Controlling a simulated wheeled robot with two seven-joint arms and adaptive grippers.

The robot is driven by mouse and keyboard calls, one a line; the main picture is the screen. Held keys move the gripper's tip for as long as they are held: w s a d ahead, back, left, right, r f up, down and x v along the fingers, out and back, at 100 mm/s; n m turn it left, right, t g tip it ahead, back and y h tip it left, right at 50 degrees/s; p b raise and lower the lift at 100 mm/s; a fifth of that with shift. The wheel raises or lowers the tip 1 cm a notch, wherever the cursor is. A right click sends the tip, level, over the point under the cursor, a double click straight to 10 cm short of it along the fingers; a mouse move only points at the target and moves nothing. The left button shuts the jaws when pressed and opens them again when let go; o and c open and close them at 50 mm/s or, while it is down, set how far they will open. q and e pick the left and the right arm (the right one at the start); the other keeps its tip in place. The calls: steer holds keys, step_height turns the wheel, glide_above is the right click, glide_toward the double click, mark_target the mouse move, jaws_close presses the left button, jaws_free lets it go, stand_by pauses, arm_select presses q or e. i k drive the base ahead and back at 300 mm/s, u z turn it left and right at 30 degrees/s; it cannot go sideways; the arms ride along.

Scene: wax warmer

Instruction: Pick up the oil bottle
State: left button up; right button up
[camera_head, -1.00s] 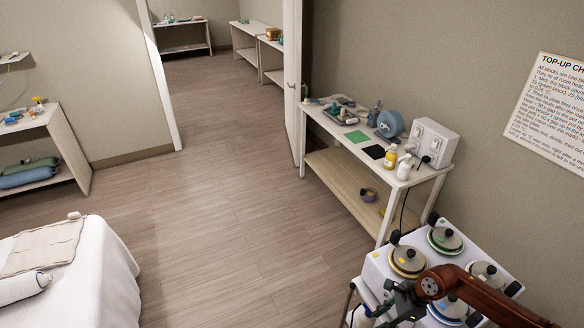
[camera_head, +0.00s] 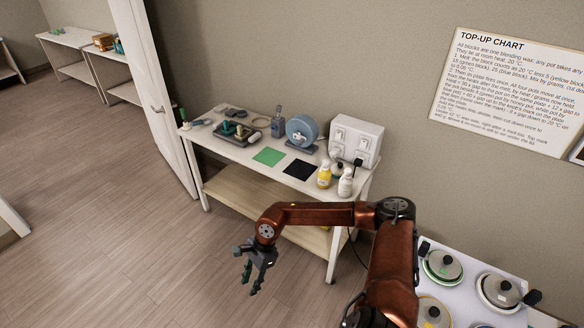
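A yellow bottle with a white cap (camera_head: 324,176) stands upright near the front edge of the white table (camera_head: 240,153). A white bottle (camera_head: 345,184) stands right beside it. A slim grey-blue bottle (camera_head: 278,123) stands farther back. The labels are too small to read, so I cannot tell for certain which one holds oil; the yellow one looks most like it. My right gripper (camera_head: 251,285) hangs empty in front of the table, below and left of the bottles, fingers apart and pointing down. My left gripper is out of view.
The table also bears a green mat (camera_head: 269,157), a black mat (camera_head: 300,169), a blue round device (camera_head: 302,131), a white box with knobs (camera_head: 355,141) and a dark tray (camera_head: 233,133). Several lidded pots (camera_head: 443,266) sit at the lower right. Open floor lies left.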

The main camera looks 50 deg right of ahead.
mark_target(324, 181)
steer(key=z, duration=0.4)
steer(key=i, duration=1.65)
steer(key=z, duration=1.5)
steer(key=i, duration=1.4)
steer(key=z, duration=0.35)
